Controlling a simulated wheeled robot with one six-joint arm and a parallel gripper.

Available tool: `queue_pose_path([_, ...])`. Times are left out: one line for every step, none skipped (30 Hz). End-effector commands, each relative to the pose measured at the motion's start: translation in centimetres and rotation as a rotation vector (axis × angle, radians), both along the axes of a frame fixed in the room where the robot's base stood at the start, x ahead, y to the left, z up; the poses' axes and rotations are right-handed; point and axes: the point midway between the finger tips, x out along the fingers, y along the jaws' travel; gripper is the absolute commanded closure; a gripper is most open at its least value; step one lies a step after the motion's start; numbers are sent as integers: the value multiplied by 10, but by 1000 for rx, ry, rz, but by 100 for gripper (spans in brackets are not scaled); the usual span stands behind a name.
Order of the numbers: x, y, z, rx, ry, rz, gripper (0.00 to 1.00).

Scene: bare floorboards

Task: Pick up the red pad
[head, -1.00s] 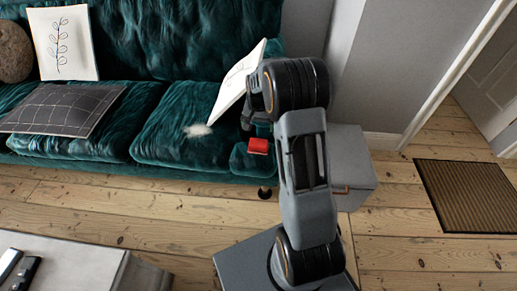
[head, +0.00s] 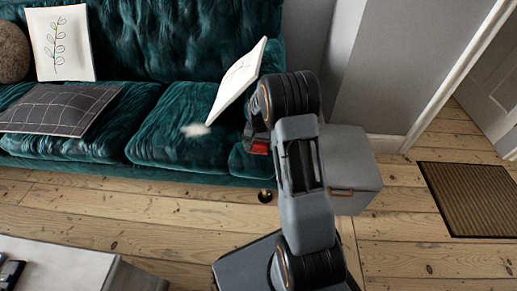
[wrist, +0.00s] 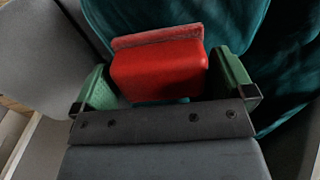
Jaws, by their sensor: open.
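The red pad (wrist: 158,68) looks like a thick red block with a paler, rougher strip along its far edge. In the wrist view it lies between the two green fingertips of my gripper (wrist: 165,85), with a gap on the right and a narrower one on the left. My gripper is open around it. In the head view only part of the red pad (head: 259,147) shows beside my arm, at the right end of the green sofa (head: 190,150). My fingers are largely hidden there, and what supports the pad is unclear.
A white leaf-print cushion (head: 238,80) leans at the sofa's right end, close to my arm. A grey cabinet (head: 355,165) stands right of the arm. A dark checked cushion (head: 60,108) lies on the left seat. A brown doormat (head: 468,198) lies on the floor at right.

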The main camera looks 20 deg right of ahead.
Motion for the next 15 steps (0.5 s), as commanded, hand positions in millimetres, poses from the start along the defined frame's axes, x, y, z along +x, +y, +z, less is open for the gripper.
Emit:
queue_pose_path([0, 0, -5, 0, 0, 0, 0])
queue_pose_path([0, 0, -5, -1, -1, 0, 0])
queue_pose_path([0, 0, -5, -1, -1, 0, 0])
queue_pose_path([0, 0, -4, -1, -1, 0, 0])
queue_pose_path([0, 0, -4, -1, -1, 0, 0])
queue_pose_path([0, 0, -4, -1, -1, 0, 0])
queue_pose_path([0, 0, -4, -1, -1, 0, 0])
queue_pose_path([0, 0, -4, -1, -1, 0, 1])
queue_pose_path([0, 0, -4, -1, -1, 0, 5])
queue_pose_path([0, 0, -4, -1, -1, 0, 8])
queue_pose_path([0, 0, -4, -1, -1, 0, 11])
queue_pose_path([0, 0, -4, -1, -1, 0, 14])
queue_pose_path([0, 0, -4, -1, -1, 0, 17])
queue_pose_path([0, 0, -4, -1, -1, 0, 20])
queue_pose_path([0, 0, -4, -1, -1, 0, 24])
